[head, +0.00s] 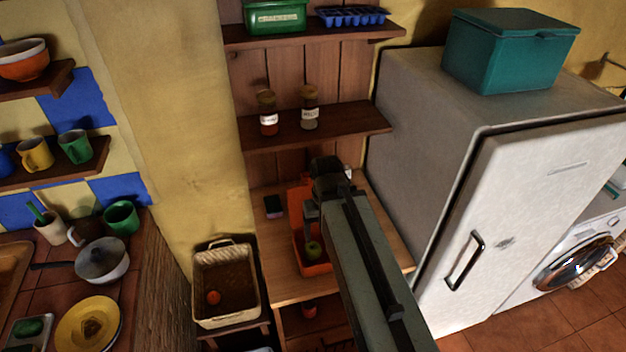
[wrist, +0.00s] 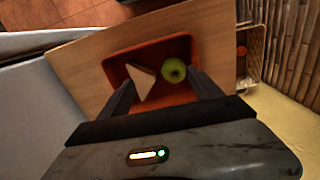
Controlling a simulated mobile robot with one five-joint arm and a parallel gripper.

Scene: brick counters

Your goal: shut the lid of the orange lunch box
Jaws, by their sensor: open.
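The orange lunch box (head: 318,268) stands on a wooden shelf top, partly hidden behind my arm in the head view. Its lid (head: 298,198) appears raised at the far side, also partly covered by my arm. The box is open: a green apple (head: 313,249) shows inside. In the wrist view the box (wrist: 182,99) holds the apple (wrist: 174,70) and a pale sandwich wedge (wrist: 141,80). My gripper (wrist: 163,92) is open and empty, its two fingers apart over the box. I cannot tell whether it touches the box or lid.
A small dark item (head: 273,206) lies left of the box on the wooden top (head: 283,288). A shelf with two jars (head: 309,108) is above. The fridge (head: 420,140) stands close on the right. A wicker basket (head: 227,318) is at the lower left.

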